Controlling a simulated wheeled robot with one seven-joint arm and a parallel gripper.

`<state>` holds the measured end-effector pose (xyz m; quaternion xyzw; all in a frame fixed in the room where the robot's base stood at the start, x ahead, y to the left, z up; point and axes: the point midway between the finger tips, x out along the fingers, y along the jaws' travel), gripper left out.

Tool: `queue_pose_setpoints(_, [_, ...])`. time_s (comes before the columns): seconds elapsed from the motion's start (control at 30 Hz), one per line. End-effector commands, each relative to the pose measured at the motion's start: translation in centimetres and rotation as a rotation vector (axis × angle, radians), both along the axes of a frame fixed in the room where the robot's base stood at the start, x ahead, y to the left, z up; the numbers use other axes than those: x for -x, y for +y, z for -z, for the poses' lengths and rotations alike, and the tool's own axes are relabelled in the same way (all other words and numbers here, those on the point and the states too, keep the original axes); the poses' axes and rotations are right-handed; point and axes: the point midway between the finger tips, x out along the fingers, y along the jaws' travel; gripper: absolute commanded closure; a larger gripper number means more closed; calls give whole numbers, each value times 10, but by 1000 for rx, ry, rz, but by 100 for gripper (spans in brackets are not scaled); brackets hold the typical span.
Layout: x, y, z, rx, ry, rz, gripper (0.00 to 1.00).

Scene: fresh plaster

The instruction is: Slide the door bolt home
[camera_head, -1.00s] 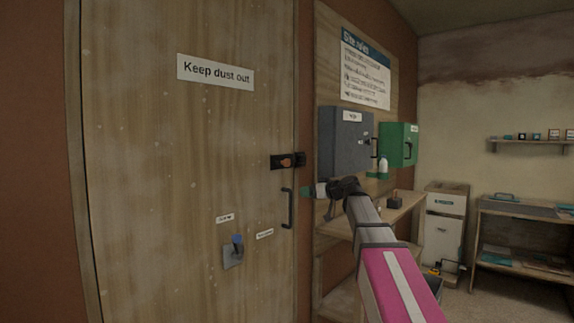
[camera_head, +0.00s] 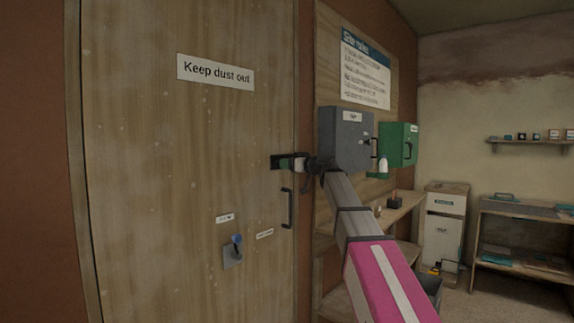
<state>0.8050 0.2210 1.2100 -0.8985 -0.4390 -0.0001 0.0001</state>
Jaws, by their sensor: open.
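The wooden door (camera_head: 180,180) fills the left of the view and looks closed. The door bolt (camera_head: 277,161) is a small dark fitting at the door's right edge, above the black pull handle (camera_head: 287,208). My gripper (camera_head: 289,163) is at the bolt from the right, with its fingers over the bolt's right part. It is open. The bolt's knob and its right end are hidden behind my gripper, so I cannot tell how far the bolt is slid or whether the fingers touch it.
A grey box (camera_head: 345,138) and a green box (camera_head: 403,145) hang on the wall just right of my gripper. A wooden shelf (camera_head: 398,213) is below them. A grey plate with a blue-knobbed lever (camera_head: 234,252) is low on the door.

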Motion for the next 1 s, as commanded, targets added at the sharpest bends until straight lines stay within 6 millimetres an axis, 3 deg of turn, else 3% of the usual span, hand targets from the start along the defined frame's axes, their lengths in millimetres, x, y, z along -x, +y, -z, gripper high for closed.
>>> queue_pose_setpoints(0.2, [-10, 12, 0, 0, 0, 1, 39])
queue_pose_setpoints(0.5, [-10, 13, 0, 0, 0, 1, 39])
queue_pose_setpoints(0.7, [-10, 13, 0, 0, 0, 1, 100])
queue_pose_setpoints(0.87, [-14, 10, 0, 0, 0, 1, 100])
queue_pose_setpoints(1.0, [-33, -2, -1, 0, 1, 2, 100])
